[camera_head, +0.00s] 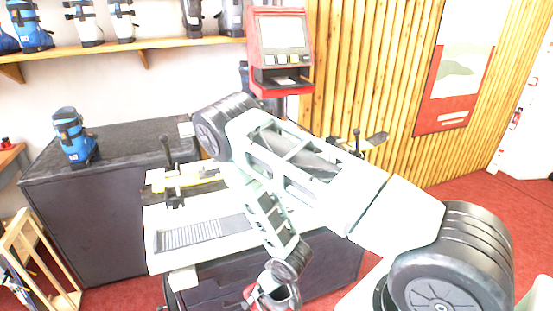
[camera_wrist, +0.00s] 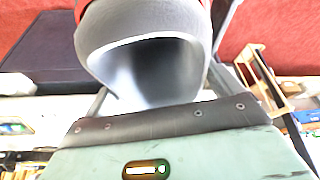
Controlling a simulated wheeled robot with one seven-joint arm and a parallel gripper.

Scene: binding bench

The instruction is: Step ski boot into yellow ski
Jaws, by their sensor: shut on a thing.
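The yellow ski (camera_head: 200,177) lies on the white-topped bench (camera_head: 160,253), with a black binding and an upright lever on it. Part of it is hidden behind my arm. My gripper (camera_head: 272,284) is low in front of the bench, shut on a grey ski boot with red parts (camera_head: 286,297). In the wrist view the boot's grey cuff (camera_wrist: 95,42) fills the top middle, its hollow opening facing the camera. The boot's lower part and sole are hidden in both views.
A blue boot (camera_head: 75,138) stands on the dark cabinet (camera_head: 100,220) at left. More boots line the wall shelf (camera_head: 110,47). A red screen terminal (camera_head: 282,50) stands behind the bench. A wooden rack (camera_head: 40,258) is at lower left. A grey ridged pad (camera_head: 190,235) lies on the bench front.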

